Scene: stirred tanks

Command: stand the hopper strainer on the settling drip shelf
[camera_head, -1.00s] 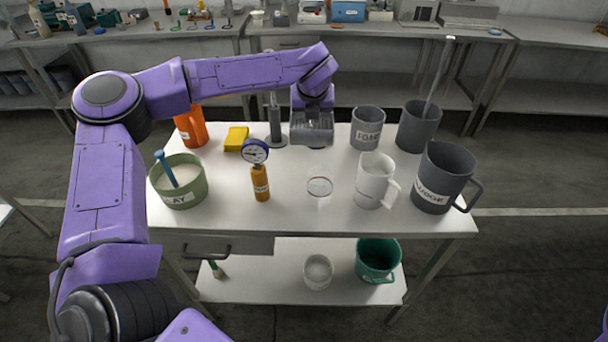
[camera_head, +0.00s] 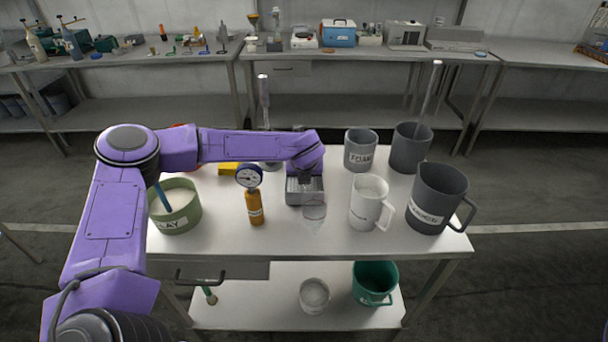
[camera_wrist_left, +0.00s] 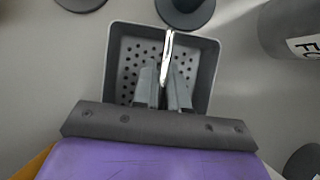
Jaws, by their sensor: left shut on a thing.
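The hopper strainer is a grey square basket with a perforated floor and a shiny bar across it (camera_wrist_left: 208,70). Whether the strainer touches the table or glass is unclear. No label identifies the settling drip shelf; a lower shelf (camera_head: 250,308) shows under the table. My right gripper is not in view.
On the table stand a green CLAY pot (camera_head: 178,215), an orange bottle with a gauge (camera_head: 254,207), a white jug (camera_head: 367,207), a grey FOAM mug (camera_head: 361,151) and a large grey jug (camera_head: 430,204). A green bucket (camera_head: 374,282) and a pale cup (camera_head: 314,295) stand below.

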